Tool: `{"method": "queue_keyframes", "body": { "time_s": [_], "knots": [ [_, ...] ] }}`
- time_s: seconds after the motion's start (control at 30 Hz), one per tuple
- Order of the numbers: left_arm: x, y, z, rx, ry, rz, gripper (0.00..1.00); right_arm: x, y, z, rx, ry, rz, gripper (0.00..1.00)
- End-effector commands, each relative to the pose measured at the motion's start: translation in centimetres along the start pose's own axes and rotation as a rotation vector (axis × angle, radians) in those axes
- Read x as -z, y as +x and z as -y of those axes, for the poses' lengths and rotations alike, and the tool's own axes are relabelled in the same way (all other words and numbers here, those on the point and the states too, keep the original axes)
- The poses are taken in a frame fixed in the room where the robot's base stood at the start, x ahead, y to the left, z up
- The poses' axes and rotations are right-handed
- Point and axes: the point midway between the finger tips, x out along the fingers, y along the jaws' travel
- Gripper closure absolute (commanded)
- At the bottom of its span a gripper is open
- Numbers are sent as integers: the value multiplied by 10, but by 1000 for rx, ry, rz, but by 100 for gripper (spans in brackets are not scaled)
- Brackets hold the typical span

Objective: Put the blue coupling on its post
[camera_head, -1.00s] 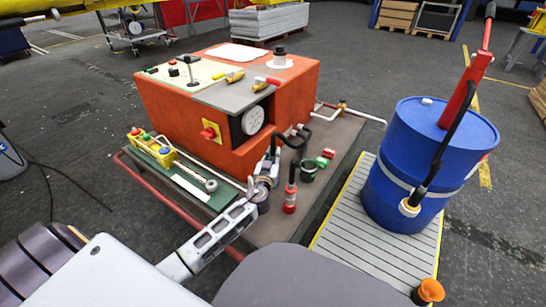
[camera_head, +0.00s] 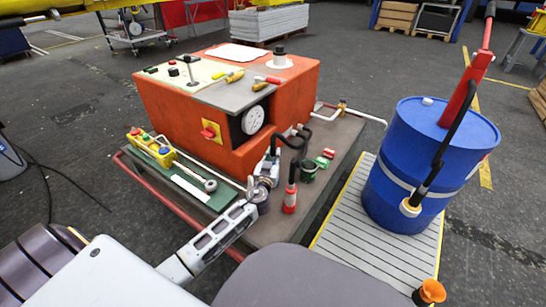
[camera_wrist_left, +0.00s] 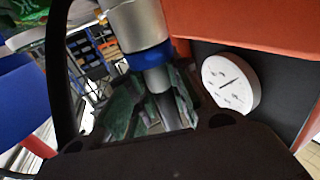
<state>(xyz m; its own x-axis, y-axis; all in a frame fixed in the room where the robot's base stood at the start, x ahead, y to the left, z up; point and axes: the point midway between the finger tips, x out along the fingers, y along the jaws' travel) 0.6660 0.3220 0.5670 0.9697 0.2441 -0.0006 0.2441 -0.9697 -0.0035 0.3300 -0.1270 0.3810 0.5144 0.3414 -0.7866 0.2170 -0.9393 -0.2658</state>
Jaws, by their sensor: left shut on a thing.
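The blue coupling (camera_wrist_left: 150,58) shows in the left wrist view as a blue band on a grey cylinder. A thinner grey shaft runs down from it between the fingers. My left gripper (camera_wrist_left: 155,92) is shut on the coupling. In the head view my left gripper (camera_head: 262,182) is at the front of the orange machine, low over the base plate. A dark round fitting (camera_head: 261,202) is just below it. The coupling is small and partly hidden there, and I cannot tell whether it touches a post. My right gripper is not in view.
The orange machine (camera_head: 185,115) with a white gauge (camera_head: 253,120) stands behind my gripper. A red hose end (camera_head: 290,200) and a dark green fitting (camera_head: 308,171) are close on the right. A yellow control box (camera_head: 152,147) is left. A blue drum (camera_head: 405,155) stands right.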

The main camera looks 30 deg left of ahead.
Motion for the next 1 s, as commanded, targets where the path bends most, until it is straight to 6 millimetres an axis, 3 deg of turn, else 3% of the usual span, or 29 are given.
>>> {"method": "queue_keyframes", "body": {
  "time_s": [0.77, 0.8, 0.87, 1.0],
  "knots": [
    [-7, 0, 0, 0, -1, -2, 100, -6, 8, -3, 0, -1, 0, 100],
    [-7, 0, 0, 0, -1, -2, 78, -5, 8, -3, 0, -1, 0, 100],
    [-7, 0, 0, 0, -1, -2, 72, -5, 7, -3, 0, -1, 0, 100],
    [-7, 0, 0, 0, -1, -1, 72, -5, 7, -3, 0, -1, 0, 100]
  ]
}}
